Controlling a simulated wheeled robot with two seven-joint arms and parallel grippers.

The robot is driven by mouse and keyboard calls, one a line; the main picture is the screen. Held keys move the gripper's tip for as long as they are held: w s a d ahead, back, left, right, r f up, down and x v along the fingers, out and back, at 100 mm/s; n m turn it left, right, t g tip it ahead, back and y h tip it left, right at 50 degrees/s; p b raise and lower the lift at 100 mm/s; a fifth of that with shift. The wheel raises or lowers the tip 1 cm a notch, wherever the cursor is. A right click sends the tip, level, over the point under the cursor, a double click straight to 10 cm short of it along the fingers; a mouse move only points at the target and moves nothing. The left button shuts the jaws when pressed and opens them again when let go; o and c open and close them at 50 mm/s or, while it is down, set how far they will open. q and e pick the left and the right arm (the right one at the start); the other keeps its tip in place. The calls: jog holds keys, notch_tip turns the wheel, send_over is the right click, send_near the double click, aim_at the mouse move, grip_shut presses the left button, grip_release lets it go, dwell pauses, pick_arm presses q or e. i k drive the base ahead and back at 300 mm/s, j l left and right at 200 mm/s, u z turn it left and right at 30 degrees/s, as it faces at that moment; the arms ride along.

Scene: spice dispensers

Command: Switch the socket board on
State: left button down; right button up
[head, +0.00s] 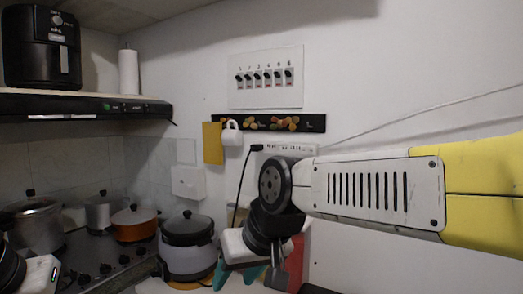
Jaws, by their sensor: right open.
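A white socket board (300,148) is fixed to the wall in the middle of the head view, with a black plug and cord at its left end. My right arm hides part of its lower side. Its switch is too small to make out. My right gripper (256,274) is open below the board, pointing down and apart from it. Its fingers are partly hidden by my wrist. A white part of my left gripper (40,272) shows at the bottom left corner; its fingers cannot be made out.
A white panel with several black switches (265,77) hangs above a dark rack (285,123). A white mug (232,134) and yellow cloth (212,143) hang beside it. A cooker (188,257) and pots, including an orange one (134,226), stand at left. The wall at right is bare.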

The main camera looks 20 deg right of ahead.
aim_at(305, 150)
jog(key=z, duration=1.25)
jog(key=i+l+u, duration=0.1)
